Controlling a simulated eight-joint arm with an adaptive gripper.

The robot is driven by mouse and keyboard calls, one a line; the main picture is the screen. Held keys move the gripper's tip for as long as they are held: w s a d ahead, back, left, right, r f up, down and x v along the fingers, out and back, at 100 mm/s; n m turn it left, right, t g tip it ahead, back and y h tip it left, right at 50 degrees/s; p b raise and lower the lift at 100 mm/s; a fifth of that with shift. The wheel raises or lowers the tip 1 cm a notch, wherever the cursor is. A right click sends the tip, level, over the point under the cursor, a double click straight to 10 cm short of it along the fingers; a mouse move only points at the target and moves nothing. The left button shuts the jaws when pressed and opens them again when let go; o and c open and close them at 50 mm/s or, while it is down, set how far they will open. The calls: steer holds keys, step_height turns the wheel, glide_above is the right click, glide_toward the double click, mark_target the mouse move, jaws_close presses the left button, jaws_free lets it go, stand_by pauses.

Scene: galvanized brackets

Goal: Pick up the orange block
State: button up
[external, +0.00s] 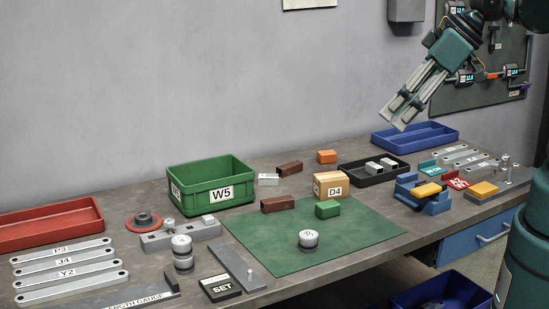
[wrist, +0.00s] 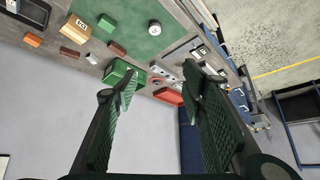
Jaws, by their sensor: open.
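The orange block (external: 327,157) lies on the grey workbench towards the back, behind the tan D4 box (external: 331,185) and right of a brown block (external: 289,168). In the wrist view the orange block (wrist: 33,40) is at the upper left, well left of the fingers. My gripper (external: 396,114) is open and empty, high above the back right of the bench, up and to the right of the orange block. In the wrist view my gripper (wrist: 162,88) has its fingers wide apart with nothing between them.
A black tray (external: 372,180) with pale blocks stands right of the D4 box. The blue tray (external: 415,135) is behind it. The green W5 bin (external: 210,186) stands to the left. Yellow-orange pieces (external: 427,190) (external: 483,189) sit at the right.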

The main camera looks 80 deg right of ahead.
steer(key=w+d+r+m+g+h, duration=0.1)
steer(key=w+d+r+m+g, duration=0.1)
steer(key=w+d+m, duration=0.9)
steer(key=m+g+y+b, duration=0.15)
steer(key=m+g, duration=0.35)
steer(key=m, duration=1.3)
glide_above(328, 152)
steer(key=shift+h, duration=0.25)
step_height(328, 152, down, 28)
steer(key=shift+w+a+f+b, duration=0.15)
steer(key=shift+f+b, duration=0.1)
steer(key=shift+b, duration=0.2)
steer(key=shift+d+f+m, duration=0.25)
steer(key=shift+f+m, duration=0.05)
steer(key=shift+m, duration=0.1)
steer(key=shift+f, duration=1.3)
